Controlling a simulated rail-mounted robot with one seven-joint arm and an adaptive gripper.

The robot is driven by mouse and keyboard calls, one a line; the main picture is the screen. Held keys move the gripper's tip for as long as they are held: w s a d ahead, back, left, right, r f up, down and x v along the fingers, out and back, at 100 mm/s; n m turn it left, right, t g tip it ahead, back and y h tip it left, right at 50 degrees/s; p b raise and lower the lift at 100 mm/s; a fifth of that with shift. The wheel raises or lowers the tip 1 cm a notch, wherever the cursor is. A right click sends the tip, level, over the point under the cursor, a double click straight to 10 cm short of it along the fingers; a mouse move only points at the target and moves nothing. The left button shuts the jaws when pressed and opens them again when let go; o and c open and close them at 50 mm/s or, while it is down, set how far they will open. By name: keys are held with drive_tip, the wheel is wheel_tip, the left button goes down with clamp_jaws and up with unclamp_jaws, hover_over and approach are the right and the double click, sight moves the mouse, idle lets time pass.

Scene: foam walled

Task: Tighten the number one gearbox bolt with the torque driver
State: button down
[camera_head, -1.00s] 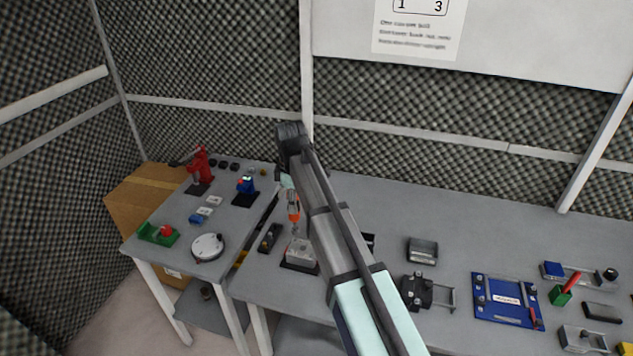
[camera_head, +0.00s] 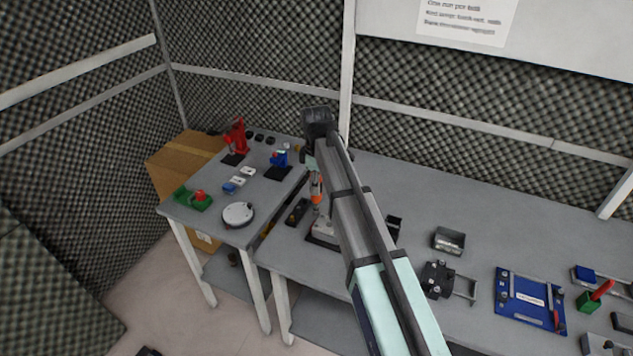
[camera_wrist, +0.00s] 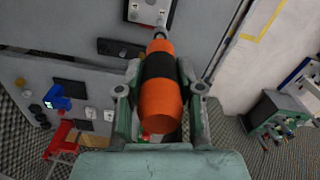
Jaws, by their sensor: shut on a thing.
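The torque driver (camera_wrist: 160,85) has an orange body with a black band and a thin metal shaft. My gripper (camera_wrist: 160,92) is shut around its body. In the head view the driver (camera_head: 316,188) hangs upright from my gripper (camera_head: 312,167), over the gearbox (camera_head: 321,232), a pale block on a dark base. My forearm hides the right side of the gearbox. In the wrist view the gearbox (camera_wrist: 149,12) shows at the top edge with round bolt heads. I cannot tell whether the driver's tip touches a bolt, or which one.
A dark block (camera_head: 297,211) sits just left of the gearbox. The left table holds a white disc (camera_head: 238,214), a green fixture (camera_head: 192,198) and a red fixture (camera_head: 235,137). A grey bin (camera_head: 449,241) and a blue plate (camera_head: 530,300) lie to the right.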

sight(316, 198)
drive_tip(key=shift+f+b, duration=0.8)
drive_tip(key=shift+f, duration=1.55)
drive_tip(key=shift+p, duration=0.35)
drive_tip(key=shift+f, duration=0.85)
idle(2.4)
drive_tip(key=shift+r+p, duration=1.35)
drive_tip(key=shift+r, duration=1.15)
